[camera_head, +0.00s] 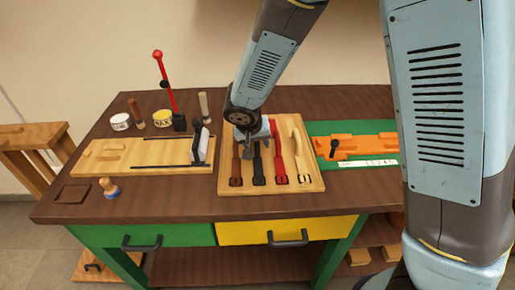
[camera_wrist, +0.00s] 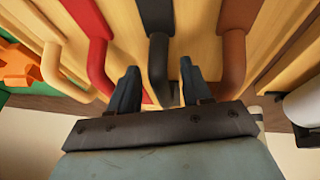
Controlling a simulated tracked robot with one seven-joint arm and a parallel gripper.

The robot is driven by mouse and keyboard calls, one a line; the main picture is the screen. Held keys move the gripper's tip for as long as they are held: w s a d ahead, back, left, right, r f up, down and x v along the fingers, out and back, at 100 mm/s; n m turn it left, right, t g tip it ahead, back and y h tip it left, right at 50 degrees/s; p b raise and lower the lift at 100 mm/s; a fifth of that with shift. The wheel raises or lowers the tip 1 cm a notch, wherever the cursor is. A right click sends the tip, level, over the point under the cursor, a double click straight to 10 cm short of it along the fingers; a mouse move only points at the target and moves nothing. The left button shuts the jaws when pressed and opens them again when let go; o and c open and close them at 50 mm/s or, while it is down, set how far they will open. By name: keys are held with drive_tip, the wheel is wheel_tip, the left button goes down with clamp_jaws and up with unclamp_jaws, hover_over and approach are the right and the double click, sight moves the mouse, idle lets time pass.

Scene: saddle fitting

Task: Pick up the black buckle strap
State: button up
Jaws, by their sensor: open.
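The black buckle strap (camera_head: 258,170) lies on a light wooden board (camera_head: 311,184), between a brown strap (camera_head: 237,170) and a red strap (camera_head: 279,165). My gripper (camera_head: 250,142) is over the far end of the straps and hides part of them. In the wrist view my gripper (camera_wrist: 158,78) is open. The curved end of the black strap (camera_wrist: 156,45) shows between its two fingers, with a gap on each side. The red strap (camera_wrist: 97,50) is left of the fingers and the brown strap (camera_wrist: 232,55) is right of them.
A tan strap (camera_head: 301,148) lies right of the red one. A wooden fixture (camera_head: 128,157) with a black-and-white upright piece (camera_head: 200,143) stands left of the board. A green mat with an orange tool (camera_head: 362,145) is at right. A red-handled lever (camera_head: 165,80) rises behind.

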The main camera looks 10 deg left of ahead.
clamp_jaws()
idle(0.3)
